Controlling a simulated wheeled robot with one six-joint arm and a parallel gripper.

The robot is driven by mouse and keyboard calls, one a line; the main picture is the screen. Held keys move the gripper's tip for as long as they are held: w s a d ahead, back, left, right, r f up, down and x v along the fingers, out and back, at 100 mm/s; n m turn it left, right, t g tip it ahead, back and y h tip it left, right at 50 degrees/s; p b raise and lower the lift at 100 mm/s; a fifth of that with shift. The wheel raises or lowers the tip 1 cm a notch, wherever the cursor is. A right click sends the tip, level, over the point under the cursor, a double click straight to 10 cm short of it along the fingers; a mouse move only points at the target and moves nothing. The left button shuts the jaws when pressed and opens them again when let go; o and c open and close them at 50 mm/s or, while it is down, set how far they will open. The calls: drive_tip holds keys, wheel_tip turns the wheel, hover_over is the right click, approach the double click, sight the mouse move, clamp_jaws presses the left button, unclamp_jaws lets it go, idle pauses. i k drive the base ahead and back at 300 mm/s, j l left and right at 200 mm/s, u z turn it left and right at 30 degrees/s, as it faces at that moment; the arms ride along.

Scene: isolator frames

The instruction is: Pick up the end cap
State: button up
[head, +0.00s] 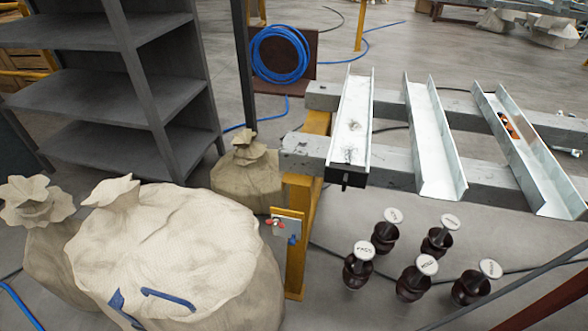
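A black end cap (346,176) sits at the near end of the left metal channel (352,115), below its lip. It appears to be fitted on the channel's end. I cannot tell from this view whether this piece is the one the task names. A small orange and black part (509,127) lies inside the right channel (535,165). The middle channel (432,140) looks empty. My gripper is not in view.
The channels rest across two grey beams (480,178) on a yellow stand (298,230). Several dark insulators with white round tags (412,280) stand on the floor below. Large sacks (180,250) fill the left front, with grey shelves (110,95) behind. A blue hose coil (281,55) hangs behind.

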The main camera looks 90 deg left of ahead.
sight(347, 174)
drive_tip(key=u, duration=0.4)
drive_tip(key=k+u, duration=0.15)
drive_tip(key=u, duration=0.6)
drive_tip(key=k+u, duration=0.15)
drive_tip(key=u, duration=0.75)
drive_tip(key=i+l+u, duration=0.1)
drive_tip(key=u, duration=0.15)
drive_tip(key=l+u, duration=0.25)
